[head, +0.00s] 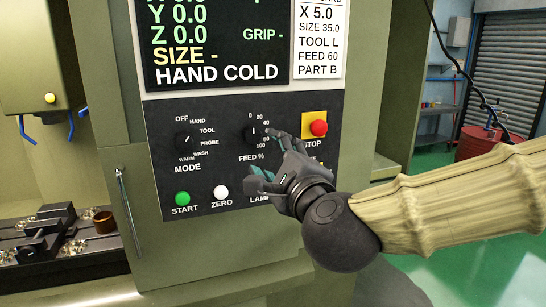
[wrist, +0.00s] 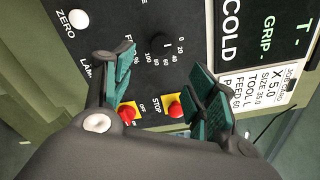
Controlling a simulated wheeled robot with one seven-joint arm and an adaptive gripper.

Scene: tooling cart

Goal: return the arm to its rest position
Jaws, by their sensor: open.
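My gripper (head: 267,155) is in front of the machine's control panel (head: 163,165), beside the FEED % knob (head: 254,132). Its two green-padded fingers are spread, with nothing between them. In the wrist view, the open fingers (wrist: 163,84) frame part of the panel, and the FEED % knob (wrist: 168,45) shows beyond the gap. I cannot tell whether a fingertip touches the panel. My arm reaches in from the right and hides the panel's lower right part.
The red STOP button (head: 319,128) is close to the gripper's right. A red switch (wrist: 127,114) on yellow shows in the wrist view. The MODE knob (head: 184,140), green START button (head: 182,198) and white ZERO button (head: 221,192) lie left. A door handle (head: 130,210) sticks out.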

